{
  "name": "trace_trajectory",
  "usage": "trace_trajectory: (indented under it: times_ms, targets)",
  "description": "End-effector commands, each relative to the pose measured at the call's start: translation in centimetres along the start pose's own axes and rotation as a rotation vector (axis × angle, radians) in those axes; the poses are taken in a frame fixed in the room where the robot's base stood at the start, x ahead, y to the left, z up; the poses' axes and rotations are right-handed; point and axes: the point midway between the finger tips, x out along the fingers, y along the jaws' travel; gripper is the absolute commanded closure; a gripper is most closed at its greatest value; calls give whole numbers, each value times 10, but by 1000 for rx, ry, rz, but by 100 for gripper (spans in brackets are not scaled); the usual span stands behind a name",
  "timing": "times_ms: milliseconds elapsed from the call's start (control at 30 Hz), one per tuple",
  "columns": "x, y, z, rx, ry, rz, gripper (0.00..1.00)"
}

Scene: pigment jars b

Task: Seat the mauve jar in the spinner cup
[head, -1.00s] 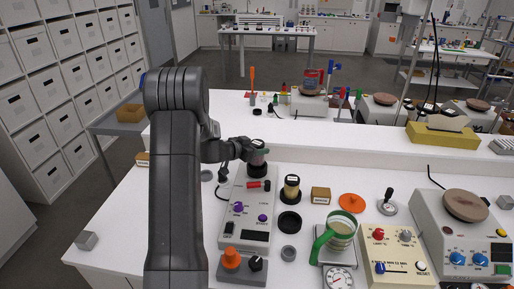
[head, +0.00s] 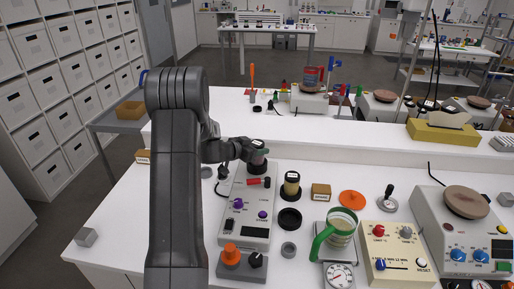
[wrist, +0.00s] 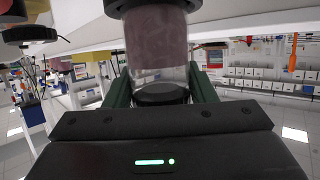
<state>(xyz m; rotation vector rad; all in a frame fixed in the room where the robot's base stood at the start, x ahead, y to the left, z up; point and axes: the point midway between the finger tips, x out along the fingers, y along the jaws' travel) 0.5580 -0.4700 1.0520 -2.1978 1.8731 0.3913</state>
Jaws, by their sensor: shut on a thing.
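The mauve jar (wrist: 157,38) is held upright by my gripper (head: 257,153), whose green fingers press on its sides. The jar's dark lid (head: 257,143) is uppermost. The wrist view is upside down and shows mauve filling, a clear band and the dark lid. The black spinner cup (head: 256,167) is directly below the jar, at the far end of the pale machine (head: 246,208) with purple knobs. In the wrist view the cup's dark rim (wrist: 140,7) overlaps the jar's lower end. How deep the jar sits is hidden.
Right of the machine stand a jar with tan filling (head: 291,184), a black ring (head: 290,218), a small brown box (head: 321,192) and an orange disc (head: 352,198). A green-handled mug (head: 341,228) stands nearer. The bench to the left (head: 120,215) is mostly clear.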

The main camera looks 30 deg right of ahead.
Motion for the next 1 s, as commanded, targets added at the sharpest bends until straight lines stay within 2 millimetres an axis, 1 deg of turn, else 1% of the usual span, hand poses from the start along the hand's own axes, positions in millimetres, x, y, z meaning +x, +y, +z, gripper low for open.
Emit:
trace_trajectory:
  times_ms: [1000]
  targets:
    - [9, 0, 24, 0, 1, 0, 74]
